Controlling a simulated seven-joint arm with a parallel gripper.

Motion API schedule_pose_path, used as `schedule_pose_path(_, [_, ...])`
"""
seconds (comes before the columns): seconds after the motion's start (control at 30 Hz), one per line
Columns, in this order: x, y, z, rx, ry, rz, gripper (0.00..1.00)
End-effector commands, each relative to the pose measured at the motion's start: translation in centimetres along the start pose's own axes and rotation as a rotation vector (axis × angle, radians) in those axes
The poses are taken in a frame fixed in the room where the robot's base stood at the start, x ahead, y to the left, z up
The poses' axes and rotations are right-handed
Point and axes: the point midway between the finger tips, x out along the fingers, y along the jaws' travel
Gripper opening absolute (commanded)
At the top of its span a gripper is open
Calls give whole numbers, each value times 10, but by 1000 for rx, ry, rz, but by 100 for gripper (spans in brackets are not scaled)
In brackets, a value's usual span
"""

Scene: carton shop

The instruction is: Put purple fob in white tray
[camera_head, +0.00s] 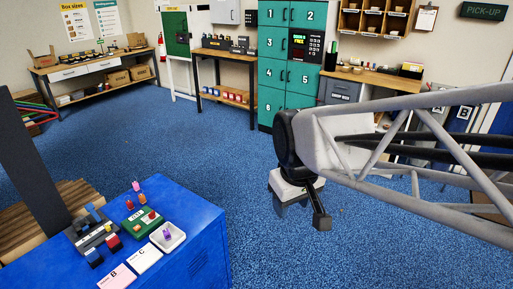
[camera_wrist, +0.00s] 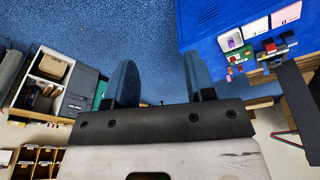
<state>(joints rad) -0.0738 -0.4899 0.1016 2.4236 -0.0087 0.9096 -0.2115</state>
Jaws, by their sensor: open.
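The white tray (camera_head: 177,242) sits on the blue cabinet top at the lower left of the head view, and it also shows at the upper right of the wrist view (camera_wrist: 224,44). A small purple fob (camera_head: 167,234) lies inside the tray; the wrist view shows a purple patch in it (camera_wrist: 232,42). My gripper (camera_head: 300,213) is open and empty, in the air over the blue floor, well to the right of the cabinet. In the wrist view its two fingers (camera_wrist: 160,82) stand apart with nothing between them.
On the blue cabinet (camera_head: 190,205) are a green board (camera_head: 139,222) with red pieces, a grey holder (camera_head: 88,232) with blue and red pieces, a pink item (camera_head: 137,186) and cards marked B (camera_head: 118,278) and C (camera_head: 144,258). Teal lockers (camera_head: 273,70) stand behind. Open floor surrounds my gripper.

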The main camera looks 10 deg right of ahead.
Motion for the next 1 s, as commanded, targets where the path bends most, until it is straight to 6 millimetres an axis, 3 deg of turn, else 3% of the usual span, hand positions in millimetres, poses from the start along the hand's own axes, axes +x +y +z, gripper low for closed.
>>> schedule_pose_path(0.2, [-9, 6, 50, 184, 21, 15, 50])
schedule_pose_path(0.4, [-11, 7, 75, 284, 32, 21, 50])
schedule_pose_path(1.0, [-11, 7, 81, 309, 33, 23, 50])
